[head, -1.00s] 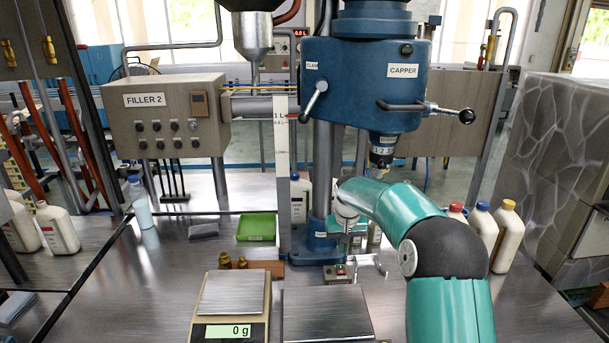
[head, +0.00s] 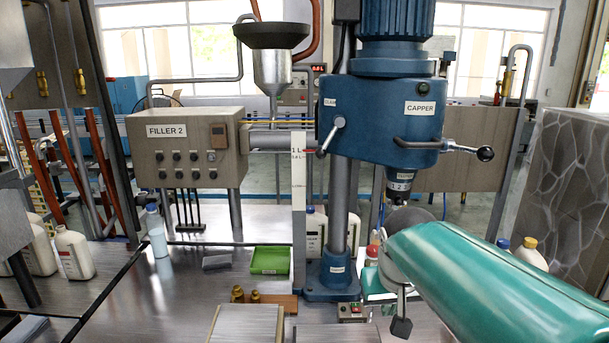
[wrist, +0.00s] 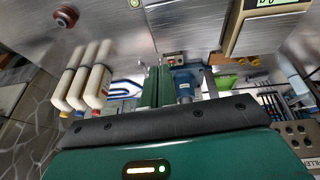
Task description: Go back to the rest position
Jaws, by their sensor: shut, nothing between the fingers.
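My gripper (wrist: 157,72) shows in the wrist view as two green fingers lying together, shut with nothing between them. The fingers point toward the bench and the capper stand. In the head view my teal arm comes in from the right and ends in front of the capper's foot; the fingers cannot be made out there. The blue capper (head: 385,110) stands above and behind the arm.
The scale (head: 247,325) stands at the front, with brass fittings (head: 245,296) and a green tray (head: 270,260) behind it. Filler 2 (head: 185,150) is at the left. White bottles stand at both sides; several (wrist: 84,80) show in the wrist view. The bench's front left is mostly clear.

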